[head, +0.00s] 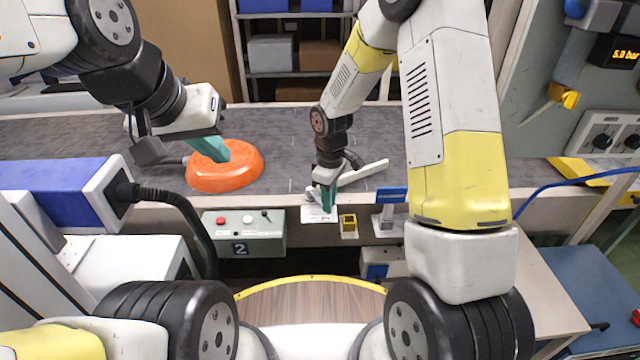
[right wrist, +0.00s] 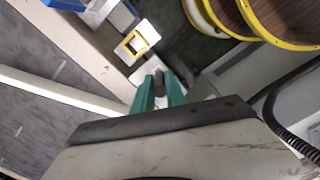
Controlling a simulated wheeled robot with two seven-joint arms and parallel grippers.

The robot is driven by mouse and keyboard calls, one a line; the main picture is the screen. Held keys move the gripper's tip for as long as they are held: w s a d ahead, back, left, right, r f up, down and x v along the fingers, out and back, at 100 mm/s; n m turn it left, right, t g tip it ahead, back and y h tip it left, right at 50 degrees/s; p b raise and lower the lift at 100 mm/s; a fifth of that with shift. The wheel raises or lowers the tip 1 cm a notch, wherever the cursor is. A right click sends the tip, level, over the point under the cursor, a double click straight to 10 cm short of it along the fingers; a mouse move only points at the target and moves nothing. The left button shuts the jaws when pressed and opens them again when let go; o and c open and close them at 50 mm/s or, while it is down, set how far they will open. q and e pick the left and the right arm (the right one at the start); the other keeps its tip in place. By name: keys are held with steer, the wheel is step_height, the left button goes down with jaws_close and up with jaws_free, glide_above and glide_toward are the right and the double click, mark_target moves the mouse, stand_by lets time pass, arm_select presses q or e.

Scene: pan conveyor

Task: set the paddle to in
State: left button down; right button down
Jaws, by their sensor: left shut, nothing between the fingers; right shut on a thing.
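The paddle (head: 362,173) is a white bar reaching diagonally out over the near part of the grey belt, away from its white mount at the belt's front edge. It also shows in the right wrist view (right wrist: 60,92). My right gripper (head: 328,203) is over the white mount plate (head: 310,214), with green fingers shut on a dark knob (right wrist: 159,82) at the paddle's near end. How the knob joins the bar is partly hidden. My left gripper (head: 222,157) is shut and empty, over an orange pan (head: 240,180) on the belt.
A grey control box (head: 270,239) marked 2, with a red button, hangs on the belt's front left of the mount. A yellow-framed square (head: 348,222) and a blue-topped bracket (head: 390,195) are just right of the mount. The belt right of the paddle is clear.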

steer(key=shift+w+d, duration=0.5)
steer(key=shift+d, duration=0.25)
steer(key=shift+w, duration=0.1)
steer(key=c, duration=1.4)
jaws_free()
steer(key=shift+o, duration=0.2)
steer(key=shift+a, duration=0.1)
steer(key=shift+r, duration=0.15)
step_height(320, 180, up, 8)
steer(key=shift+f, duration=0.25)
